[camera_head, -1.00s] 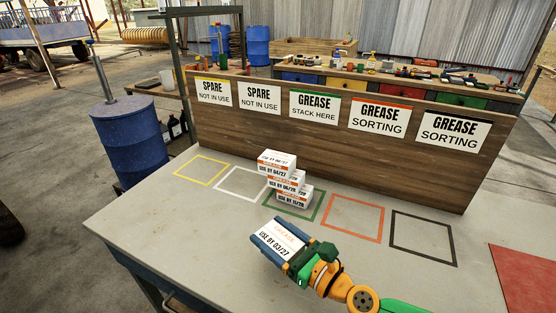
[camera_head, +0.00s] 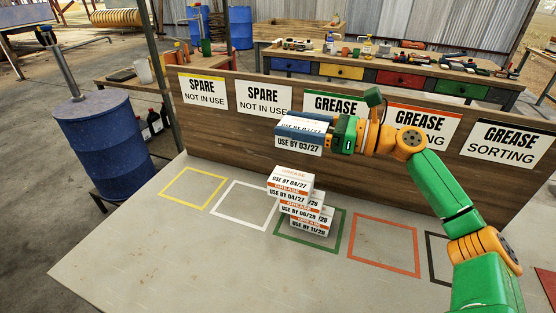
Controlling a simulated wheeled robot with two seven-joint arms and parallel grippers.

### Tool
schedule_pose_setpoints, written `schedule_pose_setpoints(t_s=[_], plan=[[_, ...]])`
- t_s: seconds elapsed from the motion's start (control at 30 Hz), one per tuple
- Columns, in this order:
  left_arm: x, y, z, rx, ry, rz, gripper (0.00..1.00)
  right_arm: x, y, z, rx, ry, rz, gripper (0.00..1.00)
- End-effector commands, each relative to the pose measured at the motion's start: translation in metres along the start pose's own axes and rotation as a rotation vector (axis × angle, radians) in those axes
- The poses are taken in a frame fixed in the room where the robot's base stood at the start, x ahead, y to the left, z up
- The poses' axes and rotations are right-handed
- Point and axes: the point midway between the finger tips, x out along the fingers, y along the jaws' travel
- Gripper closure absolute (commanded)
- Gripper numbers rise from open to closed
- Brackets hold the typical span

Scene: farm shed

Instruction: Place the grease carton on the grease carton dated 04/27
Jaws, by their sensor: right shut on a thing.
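My right gripper (camera_head: 312,126) is shut on a white grease carton (camera_head: 299,144) whose label reads USE BY 03/27. It holds this carton in the air, above the stack in the picture, with a clear gap between. The top carton of the stack (camera_head: 287,197) reads USE BY 04/27. It sits out of line, to the left of the cartons under it. A carton reading 06/28 (camera_head: 302,211) is below it, and one reading 11/28 (camera_head: 309,227) is at the bottom. My left gripper is not in view.
The stack stands in the green square (camera_head: 341,228) on the bench. The yellow (camera_head: 164,198), white (camera_head: 217,203) and orange (camera_head: 416,250) squares are empty. A wooden board (camera_head: 240,129) with signs rises behind. My right arm crosses the right side.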

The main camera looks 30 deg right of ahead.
Motion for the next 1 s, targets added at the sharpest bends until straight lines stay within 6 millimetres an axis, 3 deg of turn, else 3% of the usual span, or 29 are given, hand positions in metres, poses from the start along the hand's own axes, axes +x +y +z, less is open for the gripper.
schedule_pose_setpoints(t_s=[0.1, 0.4, 0.77, 0.8, 0.87, 1.0], plan=[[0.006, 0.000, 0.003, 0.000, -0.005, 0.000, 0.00, 0.000, 0.000, -0.034, 0.008, 0.003, 0.001, 0.86], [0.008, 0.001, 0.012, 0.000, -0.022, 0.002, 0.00, 0.001, 0.000, -0.088, 0.003, 0.001, -0.001, 0.86], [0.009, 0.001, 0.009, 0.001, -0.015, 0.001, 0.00, 0.001, 0.000, -0.094, 0.000, 0.001, -0.001, 0.86], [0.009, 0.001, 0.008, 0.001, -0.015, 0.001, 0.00, 0.001, 0.000, -0.094, -0.001, 0.002, -0.001, 0.15], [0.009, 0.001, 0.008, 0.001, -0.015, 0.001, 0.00, 0.001, 0.000, -0.094, -0.001, 0.002, -0.001, 0.00], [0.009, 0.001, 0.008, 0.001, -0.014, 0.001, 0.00, 0.001, 0.000, -0.093, -0.001, 0.002, -0.001, 0.00]])
